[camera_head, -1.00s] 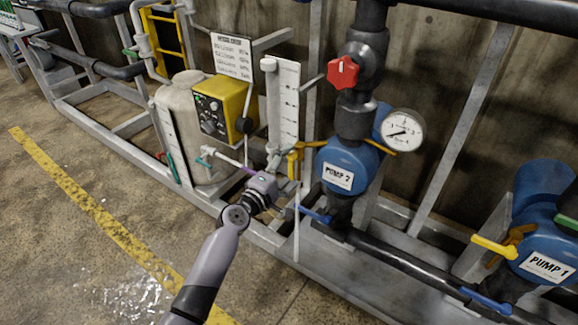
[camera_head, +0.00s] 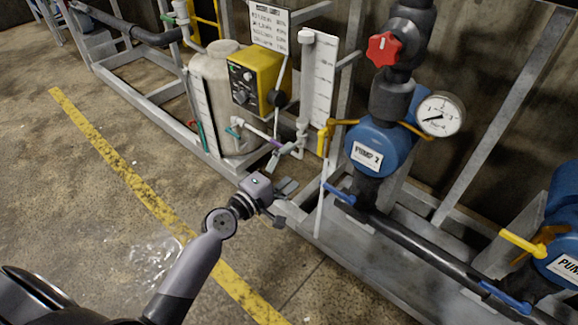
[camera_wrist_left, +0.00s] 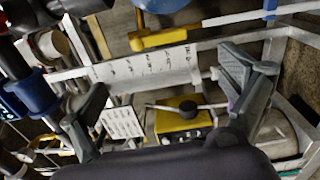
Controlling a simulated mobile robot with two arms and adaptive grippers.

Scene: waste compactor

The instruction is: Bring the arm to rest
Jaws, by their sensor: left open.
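My left arm comes in from the bottom left in the head view. Its gripper (camera_head: 282,202) is open and empty, in front of the grey frame rail and apart from the pipes and valves. In the left wrist view the two fingers of my left gripper (camera_wrist_left: 165,100) stand wide apart with nothing between them. Beyond them show the white level scale (camera_wrist_left: 150,68) and the yellow control box (camera_wrist_left: 183,122). My right gripper is in neither view.
Pump 2 (camera_head: 375,150) with a red knob (camera_head: 384,48) and a gauge (camera_head: 440,114) stands right of the gripper. A blue-handled valve (camera_head: 339,193) is close by. A beige tank (camera_head: 222,90) stands behind. The concrete floor (camera_head: 110,190) at left is clear.

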